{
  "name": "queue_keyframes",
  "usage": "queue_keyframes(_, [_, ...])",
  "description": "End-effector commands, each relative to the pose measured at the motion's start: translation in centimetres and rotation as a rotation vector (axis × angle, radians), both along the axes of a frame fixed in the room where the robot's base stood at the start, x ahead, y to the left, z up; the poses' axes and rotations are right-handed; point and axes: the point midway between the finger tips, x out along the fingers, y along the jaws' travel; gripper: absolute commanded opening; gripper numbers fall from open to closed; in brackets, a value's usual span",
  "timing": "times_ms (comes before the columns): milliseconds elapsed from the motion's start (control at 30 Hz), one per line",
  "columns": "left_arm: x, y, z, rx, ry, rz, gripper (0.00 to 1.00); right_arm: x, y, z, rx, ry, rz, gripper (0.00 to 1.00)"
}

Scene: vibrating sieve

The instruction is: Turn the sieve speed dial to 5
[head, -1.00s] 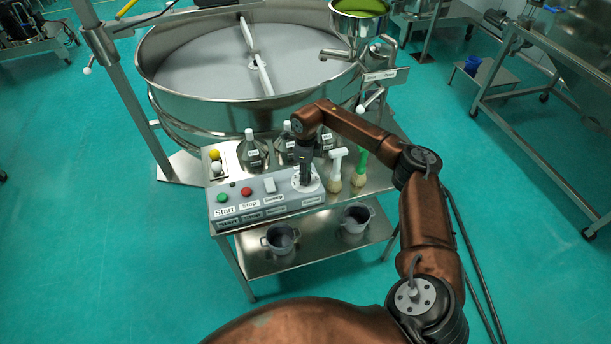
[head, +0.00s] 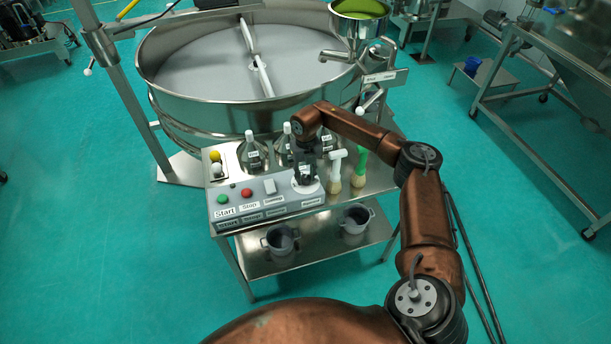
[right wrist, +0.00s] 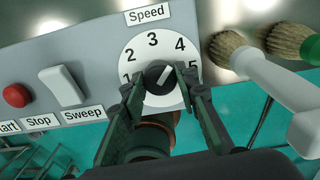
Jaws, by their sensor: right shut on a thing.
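The speed dial (right wrist: 187,90) is a white disc marked 1 to 5 on the control box (head: 262,208), under the "Speed" label. Its black knob (right wrist: 160,78) sits at the disc's middle. A pale line on the knob slants from lower left to upper right, its upper end roughly toward 4. My right gripper (right wrist: 160,80) is shut on the knob, with one finger on each side. In the head view, my right gripper (head: 304,180) comes down over the dial and hides the knob and most of the numbers. My left gripper is out of view.
The red stop button (head: 246,192), green start button (head: 223,198) and sweep switch (head: 269,187) lie left of the dial. Two brushes (head: 334,178) stand close on its right. Several flasks (head: 251,155) are behind the box. The large round sieve (head: 235,95) stands beyond.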

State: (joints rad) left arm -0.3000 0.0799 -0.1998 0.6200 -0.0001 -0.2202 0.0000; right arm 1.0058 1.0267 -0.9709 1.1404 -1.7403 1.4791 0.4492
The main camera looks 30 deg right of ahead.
Motion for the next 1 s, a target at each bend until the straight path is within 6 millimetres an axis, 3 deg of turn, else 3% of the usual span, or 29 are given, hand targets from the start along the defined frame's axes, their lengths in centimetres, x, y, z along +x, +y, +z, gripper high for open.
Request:
queue_keyframes(600, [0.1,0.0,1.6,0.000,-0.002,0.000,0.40,0.1,0.0,0.2,0.000,-0.001,-0.570,0.04])
queue_keyframes(1000, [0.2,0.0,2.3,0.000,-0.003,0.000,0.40,0.1,0.0,0.2,0.001,-0.002,-0.805,0.04])
